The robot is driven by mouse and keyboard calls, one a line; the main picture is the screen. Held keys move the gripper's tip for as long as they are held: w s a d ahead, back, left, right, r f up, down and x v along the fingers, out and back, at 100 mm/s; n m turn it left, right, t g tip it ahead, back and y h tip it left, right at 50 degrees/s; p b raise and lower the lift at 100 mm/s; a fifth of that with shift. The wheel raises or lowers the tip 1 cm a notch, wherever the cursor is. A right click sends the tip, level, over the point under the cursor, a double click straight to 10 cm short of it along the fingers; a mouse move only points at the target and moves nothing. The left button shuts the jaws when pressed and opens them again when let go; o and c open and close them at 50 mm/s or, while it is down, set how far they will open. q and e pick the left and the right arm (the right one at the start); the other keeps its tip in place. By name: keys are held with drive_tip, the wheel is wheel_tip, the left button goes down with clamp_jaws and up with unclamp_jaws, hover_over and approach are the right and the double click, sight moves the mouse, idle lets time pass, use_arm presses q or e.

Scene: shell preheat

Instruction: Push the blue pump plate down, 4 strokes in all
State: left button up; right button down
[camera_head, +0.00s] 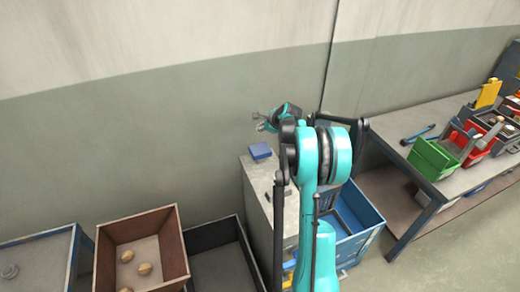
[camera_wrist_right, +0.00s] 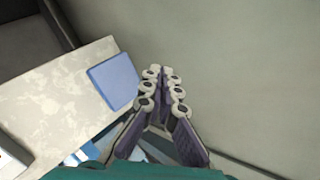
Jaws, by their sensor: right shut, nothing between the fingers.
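The blue pump plate (camera_head: 260,151) is a small flat square on the top of a pale grey cabinet (camera_head: 256,180) in the head view. In the right wrist view the plate (camera_wrist_right: 115,81) lies left of the fingers, near the edge of the pale cabinet top (camera_wrist_right: 55,100). My right gripper (camera_head: 260,121) is shut and empty; in the head view it shows beyond the plate, close to the wall. In the wrist view its fingertips (camera_wrist_right: 163,72) are beside the plate, not over it. Whether they are above its height I cannot tell. My left gripper is not in view.
A brown box (camera_head: 140,212) with several round tan objects and a dark empty box (camera_head: 225,262) stand at left. A blue crate (camera_head: 372,222) sits right of the cabinet. A workbench (camera_head: 435,112) with green and red bins is at right. The wall is close behind.

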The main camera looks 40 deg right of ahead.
sight(261, 150)
drive_tip(key=shift+f, duration=0.1)
drive_tip(key=shift+f+b, duration=2.85)
drive_tip(key=shift+f, duration=1.4)
drive_tip(key=shift+f, duration=0.1)
drive_tip(key=shift+f+b, duration=0.35)
drive_tip(key=shift+b, duration=0.05)
drive_tip(key=shift+s+f+b, duration=0.1)
drive_tip(key=shift+f+b, duration=1.2)
drive_tip(key=shift+f, duration=0.35)
drive_tip(key=shift+r, duration=0.15)
drive_tip(key=shift+r+p, duration=1.25)
drive_tip(key=shift+r, duration=0.7)
